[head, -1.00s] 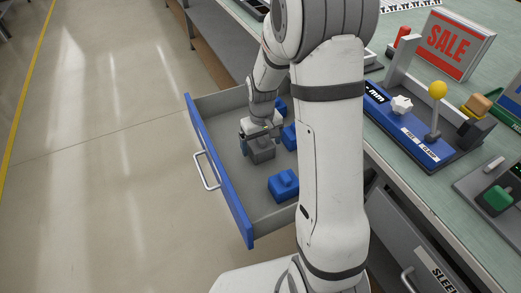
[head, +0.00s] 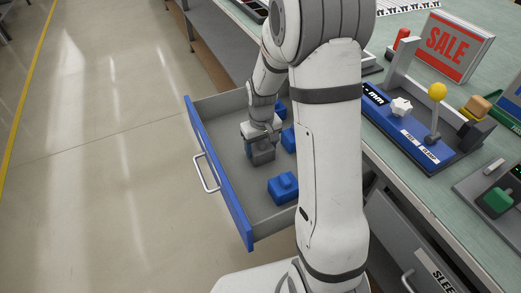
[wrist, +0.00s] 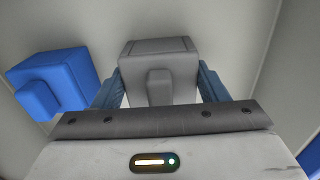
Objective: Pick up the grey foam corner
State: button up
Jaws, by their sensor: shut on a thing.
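The grey foam corner (head: 262,156) is a grey block with a raised stub, inside the open drawer. In the wrist view the grey foam corner (wrist: 145,50) sits between the two blue fingers of my gripper (wrist: 160,88), one on each side. My gripper (head: 261,140) reaches down into the drawer and is shut on the grey foam corner. I cannot tell whether the corner is clear of the drawer floor.
The open grey drawer (head: 229,191) has a blue front (head: 217,172) and low walls around my gripper. Blue blocks lie close by, one in front (head: 283,188) and one behind to the right (head: 288,139). The bench top (head: 420,195) at right carries a blue tray and a SALE sign.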

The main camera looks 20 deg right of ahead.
notch_tip(320, 180, up, 10)
jog(key=shift+r+p, duration=0.1)
jog(key=shift+p, duration=0.85)
